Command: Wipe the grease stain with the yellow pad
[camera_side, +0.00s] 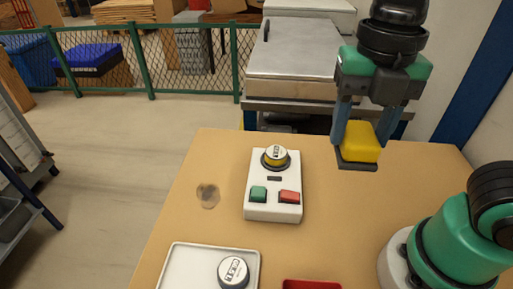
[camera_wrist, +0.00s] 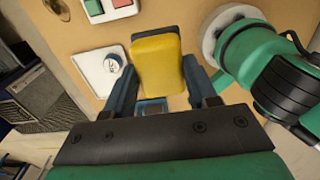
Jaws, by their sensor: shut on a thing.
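The grease stain (camera_side: 208,195) is a dark brownish patch on the tan table, left of the white button box. Part of it shows at the top left of the wrist view (camera_wrist: 57,9). The yellow pad (camera_side: 361,141) has a dark underside. My gripper (camera_side: 357,137) is shut on the pad and holds it above the table, to the right of the button box. In the wrist view the pad (camera_wrist: 158,62) sits between the two blue-grey fingers (camera_wrist: 157,92).
The white button box (camera_side: 272,206) with green and red buttons and a round meter (camera_side: 276,157) stands between pad and stain. A white tray (camera_side: 178,282) holding another meter (camera_side: 233,271) lies at the front. A red object (camera_side: 311,285) is cut off at the bottom.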

